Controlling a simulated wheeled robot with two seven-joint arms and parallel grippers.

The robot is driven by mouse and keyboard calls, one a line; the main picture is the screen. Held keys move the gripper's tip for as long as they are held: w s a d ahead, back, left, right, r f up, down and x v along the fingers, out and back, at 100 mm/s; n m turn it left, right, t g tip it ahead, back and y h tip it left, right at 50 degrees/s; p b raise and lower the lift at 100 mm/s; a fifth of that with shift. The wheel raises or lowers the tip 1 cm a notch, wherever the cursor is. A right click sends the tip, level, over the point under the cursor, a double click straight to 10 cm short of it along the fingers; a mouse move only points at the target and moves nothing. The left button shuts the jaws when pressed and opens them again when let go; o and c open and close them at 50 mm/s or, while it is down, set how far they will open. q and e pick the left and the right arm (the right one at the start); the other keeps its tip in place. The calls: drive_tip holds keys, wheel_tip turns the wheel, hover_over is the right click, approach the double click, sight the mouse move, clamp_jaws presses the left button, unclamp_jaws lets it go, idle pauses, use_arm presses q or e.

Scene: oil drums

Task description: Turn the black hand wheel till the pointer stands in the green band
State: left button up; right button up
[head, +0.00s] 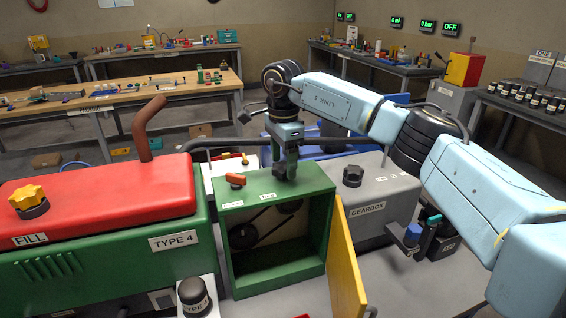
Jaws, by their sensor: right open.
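My right gripper (286,170) reaches in from the right and points down over the top of a green housing (300,192). It is open, and nothing shows between its fingers. An orange knob (235,180) sits on the same top, to the left of the gripper and apart from it. I cannot make out a black hand wheel for certain. Round black pulleys and a belt (272,231) show inside the open housing. No pointer or green band can be made out. My left gripper is not in view.
A yellow door (345,262) stands open at the housing's right. The red and green TYPE 4 machine (100,205) is at left, with a bent brown pipe (143,128). A grey gearbox (384,205) with a black cap (352,175) stands at right. Workbenches line the back.

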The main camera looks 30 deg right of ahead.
drive_tip(key=shift+f, duration=0.5)
drive_tip(key=c, duration=1)
drive_tip(key=shift+r+m, duration=0.1)
drive_tip(key=shift+m, duration=0.2)
